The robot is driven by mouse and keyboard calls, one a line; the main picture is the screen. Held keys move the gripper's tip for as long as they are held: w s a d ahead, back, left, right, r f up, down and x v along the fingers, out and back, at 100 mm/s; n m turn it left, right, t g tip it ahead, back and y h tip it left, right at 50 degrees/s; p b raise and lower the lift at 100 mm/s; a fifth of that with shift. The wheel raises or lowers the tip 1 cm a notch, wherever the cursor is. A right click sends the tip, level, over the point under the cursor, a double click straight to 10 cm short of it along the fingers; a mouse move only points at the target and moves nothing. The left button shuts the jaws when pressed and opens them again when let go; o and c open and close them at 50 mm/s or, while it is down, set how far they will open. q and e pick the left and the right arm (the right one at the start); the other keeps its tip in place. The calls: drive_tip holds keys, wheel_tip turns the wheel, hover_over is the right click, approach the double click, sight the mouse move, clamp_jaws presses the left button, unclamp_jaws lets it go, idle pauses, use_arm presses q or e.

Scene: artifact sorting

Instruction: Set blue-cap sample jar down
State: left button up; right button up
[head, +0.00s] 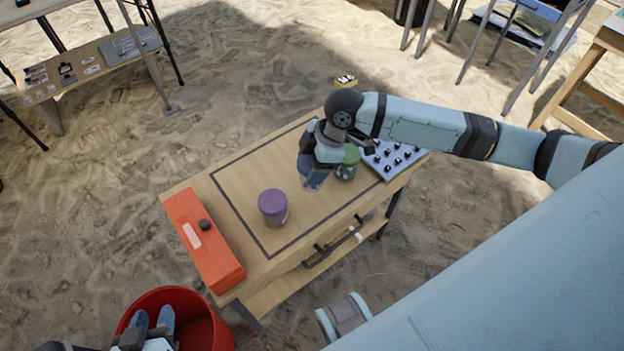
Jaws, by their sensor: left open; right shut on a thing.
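The blue-cap sample jar (304,166) is at my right gripper (314,180), over the outlined area of the wooden table (185,193). My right gripper is shut on it and hides much of it. I cannot tell whether the jar's base touches the tabletop. A green-cap jar (348,160) stands close to the right of it. A purple-cap jar (272,204) stands apart, nearer the front left of the outline. My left gripper (153,318) is open and empty at the bottom left, over the red bucket (212,325).
An orange case (203,240) with a black knob lies along the table's left end. A pale tray with dark knobs (388,172) sits at the right end.

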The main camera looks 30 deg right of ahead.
wheel_tip(320, 180, down, 5)
drive_tip(key=shift+r+b, duration=0.1)
drive_tip(key=shift+b, duration=0.5)
drive_tip(key=shift+f, duration=0.25)
drive_tip(key=shift+r, duration=0.1)
use_arm(q)
drive_tip(key=shift+d+r, duration=0.15)
use_arm(e)
drive_tip(key=o, duration=1)
use_arm(q)
drive_tip(key=shift+f, duration=0.3)
drive_tip(key=shift+f, duration=0.1)
